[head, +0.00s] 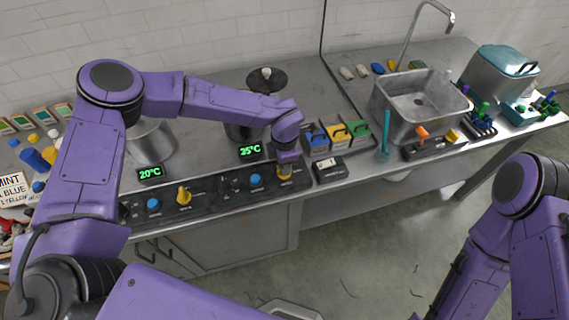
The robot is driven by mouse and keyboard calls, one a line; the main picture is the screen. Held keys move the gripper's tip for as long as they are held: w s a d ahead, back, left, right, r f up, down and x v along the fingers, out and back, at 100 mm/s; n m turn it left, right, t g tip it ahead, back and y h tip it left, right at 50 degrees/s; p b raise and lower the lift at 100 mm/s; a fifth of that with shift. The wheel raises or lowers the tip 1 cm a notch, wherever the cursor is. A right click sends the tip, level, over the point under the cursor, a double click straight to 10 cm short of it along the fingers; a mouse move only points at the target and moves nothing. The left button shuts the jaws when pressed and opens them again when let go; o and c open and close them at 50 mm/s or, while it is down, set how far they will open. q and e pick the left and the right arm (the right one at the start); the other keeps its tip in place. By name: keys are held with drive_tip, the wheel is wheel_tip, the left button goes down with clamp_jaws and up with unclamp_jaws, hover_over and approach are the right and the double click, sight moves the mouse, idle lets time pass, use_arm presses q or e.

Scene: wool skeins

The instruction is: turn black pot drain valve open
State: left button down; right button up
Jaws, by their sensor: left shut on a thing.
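The black pot (238,132) stands at the back of the counter behind a green "35°C" readout. My left forearm hides most of it. My left gripper (287,168) points down at the right end of the dark control panel. It is shut on the black pot's yellow drain valve (286,174). The gripper covers much of this valve, so its angle cannot be told. A similar yellow valve (183,196) sits farther left on the panel, below the steel pot (152,139). My right arm shows at the lower right; its gripper is not in view.
Blue knobs (255,180) stand on the panel near the valve. A dark lid (267,79) lies behind the black pot. A metal sink (418,102) stands farther right.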

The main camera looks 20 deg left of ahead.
use_arm(q)
drive_tip(key=shift+w+r, duration=0.1)
drive_tip(key=c, duration=1.1)
unclamp_jaws()
drive_tip(key=shift+r, duration=0.2)
wheel_tip(320, 180, up, 10)
drive_tip(key=b, duration=0.2)
drive_tip(key=shift+a+b, duration=0.1)
drive_tip(key=shift+b, duration=0.25)
